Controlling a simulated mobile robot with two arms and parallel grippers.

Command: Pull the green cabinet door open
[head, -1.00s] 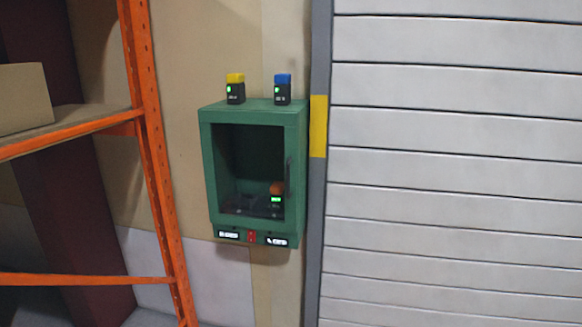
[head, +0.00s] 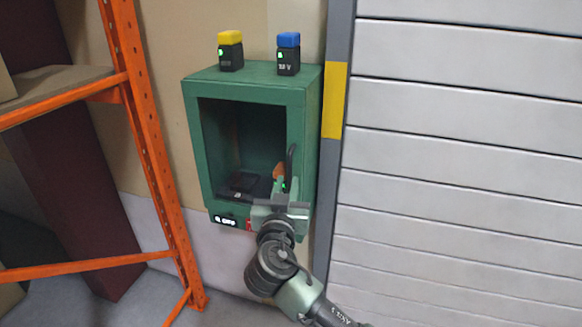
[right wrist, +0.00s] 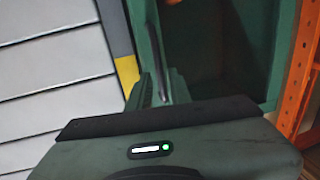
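The green cabinet (head: 195,150) hangs on the wall in the middle of the head view, and its door looks shut. A dark upright handle (head: 291,158) is on the right side of the door; it also shows in the right wrist view (right wrist: 153,35). My right gripper (head: 281,184) is at the lower part of the handle. In the right wrist view its two fingers (right wrist: 160,82) stand apart, with the handle's end between them; I cannot tell if they touch it. My left gripper is not in view.
A yellow-topped device (head: 230,52) and a blue-topped device (head: 288,54) stand on the cabinet. Dark items, one with an orange top (head: 278,171), show inside. An orange rack (head: 150,150) stands left; a grey shutter (head: 460,130) is to the right.

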